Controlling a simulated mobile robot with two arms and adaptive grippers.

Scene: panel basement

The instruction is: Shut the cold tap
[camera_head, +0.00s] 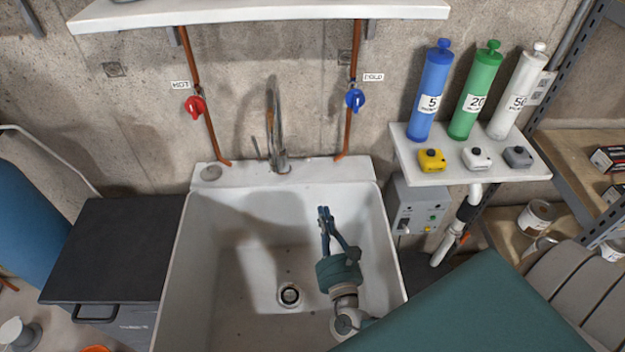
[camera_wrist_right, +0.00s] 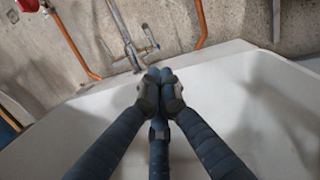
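The cold tap (camera_head: 354,99) has a blue handle on the right copper pipe, beside a small label reading COLD (camera_head: 373,77). Its handle is too small to tell whether it is open or shut. My right gripper (camera_head: 324,211) is over the right side of the sink, below the tap and well apart from it. In the right wrist view its fingers (camera_wrist_right: 160,74) are together at the tips with nothing between them. The blue handle does not show in that view. My left gripper is not in view.
The red hot tap (camera_head: 195,106) is on the left pipe; it also shows in the right wrist view (camera_wrist_right: 28,5). A metal faucet (camera_head: 276,130) stands between the pipes. A white shelf (camera_head: 250,14) is above. A small shelf (camera_head: 430,174) with cylinders is at right.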

